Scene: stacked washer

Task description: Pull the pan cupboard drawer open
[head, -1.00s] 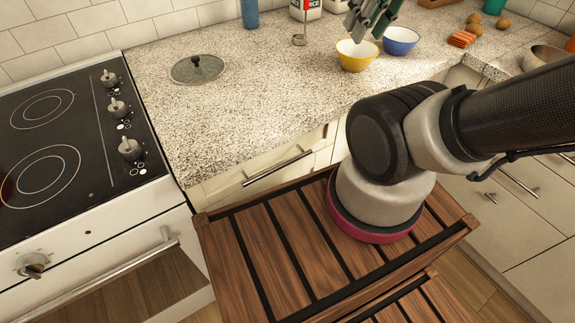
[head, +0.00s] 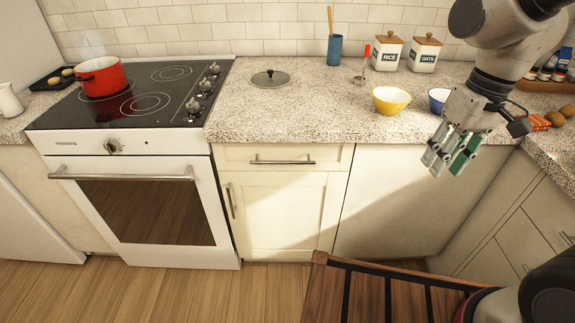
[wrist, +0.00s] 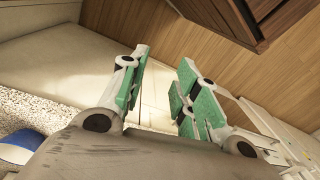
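A cream cupboard (head: 275,215) stands right of the oven, with a shut drawer (head: 230,154) at its top and a door below. The drawer has a horizontal metal bar handle (head: 283,161). I take it as the pan cupboard drawer; no label shows. My gripper (head: 449,158) hangs near the counter's front edge, well to the right of the handle and apart from it. In the wrist view its green-padded fingers (wrist: 160,95) are spread with nothing between them. The drawer handle is not clearly visible there.
The counter holds a yellow bowl (head: 391,101), a blue bowl (head: 438,101) close to my gripper, and a pan lid (head: 270,78). A red pot (head: 101,77) stands on the hob. The oven handle (head: 120,174) juts out at left.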

